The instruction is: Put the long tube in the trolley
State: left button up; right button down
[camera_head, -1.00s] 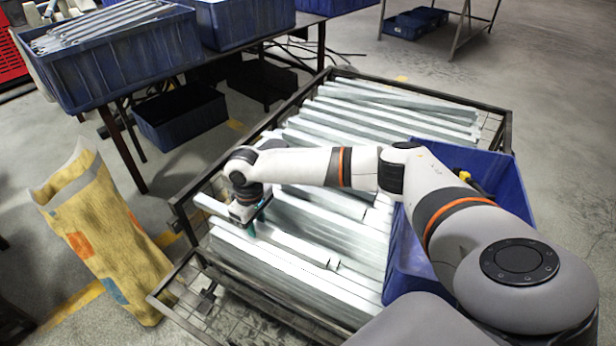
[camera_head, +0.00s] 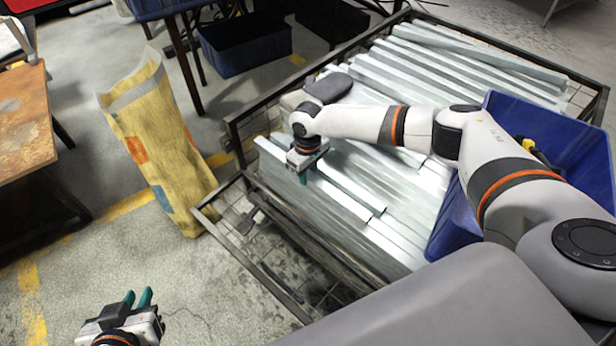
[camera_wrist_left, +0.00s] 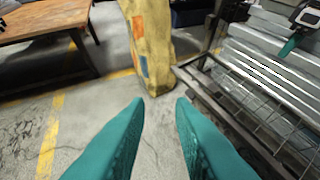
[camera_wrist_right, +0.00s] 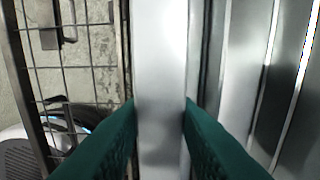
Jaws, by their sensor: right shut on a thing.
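The long tube (camera_head: 345,192) is a grey galvanized length lying on top of a stack of similar pieces, near the stack's left end. My right gripper (camera_head: 302,176) is shut on it from above. In the right wrist view the tube (camera_wrist_right: 161,60) runs between both teal fingers. I cannot tell whether it is lifted clear of the stack. My left gripper (camera_head: 138,298) is open and empty, low at the left over bare floor; its spread fingers (camera_wrist_left: 160,105) show in the left wrist view. A dark wire-mesh trolley (camera_head: 310,71) holds the stack.
A blue bin (camera_head: 560,140) sits at the trolley's right, partly behind my right arm. A lowered mesh side (camera_head: 262,268) sticks out in front. A yellow sack (camera_head: 160,150) stands to the left, beside a rusty-topped table (camera_head: 25,115). Floor at lower left is clear.

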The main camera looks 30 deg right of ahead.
pick_arm(q)
jog(key=shift+w+d+r+t, duration=0.3)
jog(key=shift+w+r+t, duration=0.45)
jog(key=shift+t, duration=0.05)
pick_arm(e)
jog(key=shift+f, duration=0.6)
jog(key=c, duration=1.1)
grip_release()
jog(key=shift+f, duration=0.1)
